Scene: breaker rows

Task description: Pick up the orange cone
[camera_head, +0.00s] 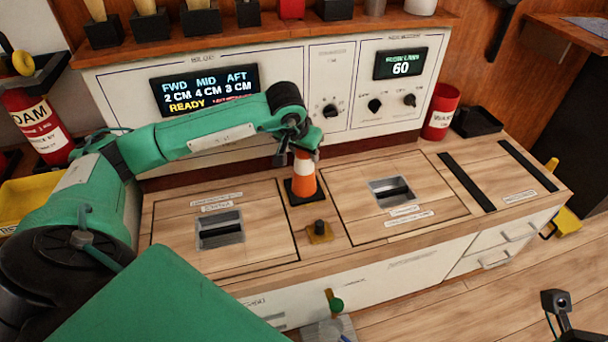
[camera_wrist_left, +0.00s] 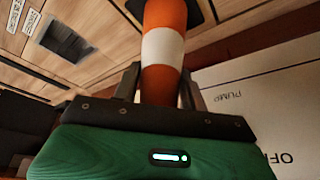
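The orange cone (camera_head: 303,178) has a white band and a dark square base. It stands upright on the wooden counter between two outlined panels. My left gripper (camera_head: 302,153) reaches down over its top from the left. In the left wrist view the cone (camera_wrist_left: 164,82) lies between the two dark fingers, which look pressed against both sides of it. Its tip is hidden by the gripper body, and its base looks to be on the counter. A dark part (camera_head: 556,303) at the lower right may be my right gripper; its fingers cannot be made out.
A black knob on a yellow plate (camera_head: 319,232) sits just in front of the cone. Recessed switches lie at left (camera_head: 219,230) and right (camera_head: 391,192). The white console (camera_head: 330,62) rises behind. A red canister (camera_head: 441,112) stands at the back right.

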